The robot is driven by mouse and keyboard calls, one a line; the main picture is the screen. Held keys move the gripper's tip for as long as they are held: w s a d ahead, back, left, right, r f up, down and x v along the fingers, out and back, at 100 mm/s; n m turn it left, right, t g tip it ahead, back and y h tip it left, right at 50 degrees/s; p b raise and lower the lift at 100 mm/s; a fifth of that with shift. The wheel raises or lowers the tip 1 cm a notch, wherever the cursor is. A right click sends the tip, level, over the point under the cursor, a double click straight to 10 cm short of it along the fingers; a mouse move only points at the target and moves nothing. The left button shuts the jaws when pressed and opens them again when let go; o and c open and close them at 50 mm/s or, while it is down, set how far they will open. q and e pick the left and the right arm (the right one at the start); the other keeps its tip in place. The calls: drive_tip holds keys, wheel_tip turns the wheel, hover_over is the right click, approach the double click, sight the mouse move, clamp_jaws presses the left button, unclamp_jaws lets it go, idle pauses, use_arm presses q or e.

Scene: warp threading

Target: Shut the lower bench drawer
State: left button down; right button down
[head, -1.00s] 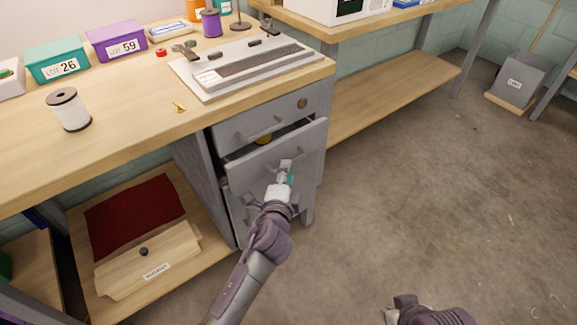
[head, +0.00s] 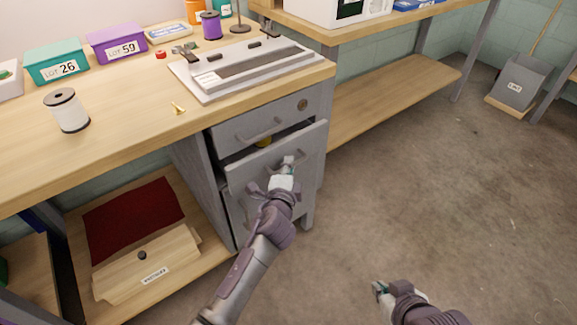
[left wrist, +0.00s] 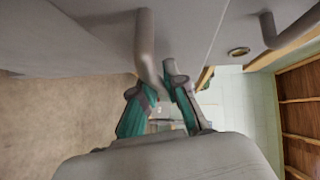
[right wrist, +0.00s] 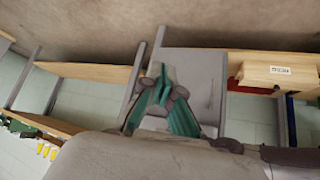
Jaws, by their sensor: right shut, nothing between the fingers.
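The grey lower bench drawer (head: 305,150) stands partly open under the workbench in the head view, with a dark gap along its top. Its front and bar handle (left wrist: 146,40) fill the upper part of the left wrist view. My left gripper (head: 286,170) is at this handle, and its fingers also show in the left wrist view (left wrist: 155,88). The fingers are spread a little, with the handle's end between them; whether they clamp it is unclear. My right gripper (head: 380,288) is shut and empty, low over the floor; it also shows in the right wrist view (right wrist: 160,82).
The upper drawer (head: 238,132) looks shut. A yellow item (head: 263,142) shows inside the open drawer. The bench top (head: 120,100) holds a white spool (head: 66,110), lot boxes and a grey loom-like frame (head: 215,82). The floor (head: 430,180) to the right is clear.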

sight(279, 160)
idle(0.3)
